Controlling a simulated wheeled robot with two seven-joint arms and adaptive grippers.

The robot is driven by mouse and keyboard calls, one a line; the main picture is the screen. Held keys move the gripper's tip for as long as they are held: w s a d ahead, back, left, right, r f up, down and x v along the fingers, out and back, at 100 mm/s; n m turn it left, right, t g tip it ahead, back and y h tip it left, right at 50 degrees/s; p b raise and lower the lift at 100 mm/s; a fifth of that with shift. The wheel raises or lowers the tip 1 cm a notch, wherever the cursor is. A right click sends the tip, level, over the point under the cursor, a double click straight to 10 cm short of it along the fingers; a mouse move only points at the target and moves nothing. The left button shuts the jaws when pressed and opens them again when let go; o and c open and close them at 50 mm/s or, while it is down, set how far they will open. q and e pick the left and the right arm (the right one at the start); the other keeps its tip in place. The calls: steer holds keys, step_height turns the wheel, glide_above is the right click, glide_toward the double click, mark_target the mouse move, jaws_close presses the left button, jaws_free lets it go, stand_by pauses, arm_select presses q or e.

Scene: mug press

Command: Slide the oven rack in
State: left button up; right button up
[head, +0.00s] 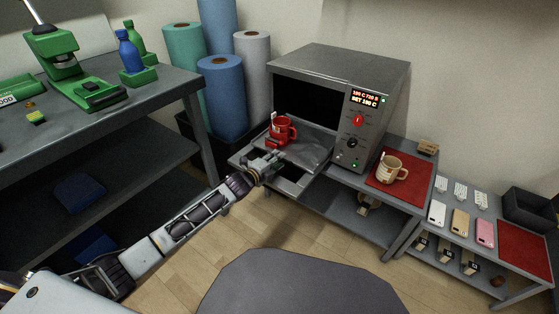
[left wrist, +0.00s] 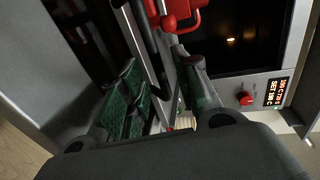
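The oven (head: 385,100) is a grey box with its dark cavity open at the front. Its rack (head: 312,152) is pulled out, and a red mug (head: 283,132) stands on it. The rack's metal bars (left wrist: 148,55) and the mug (left wrist: 180,15) also show in the left wrist view. My left gripper (head: 268,163) is at the rack's front edge. In the left wrist view its green-padded fingers (left wrist: 160,95) are apart, with a rack bar running between or just beyond them; contact is unclear. My right gripper is out of view.
A beige mug (head: 391,170) stands on a red mat (head: 413,183) right of the oven. Rolls (head: 221,95) stand in a dark bin behind the rack's left side. A workbench (head: 150,90) with a green press (head: 70,65) is at the left. A low shelf with phones (head: 460,222) is at the right.

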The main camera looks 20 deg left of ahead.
arm_select(q)
steer(key=shift+b+x, duration=0.4)
steer(key=shift+x, duration=0.75)
jaws_close()
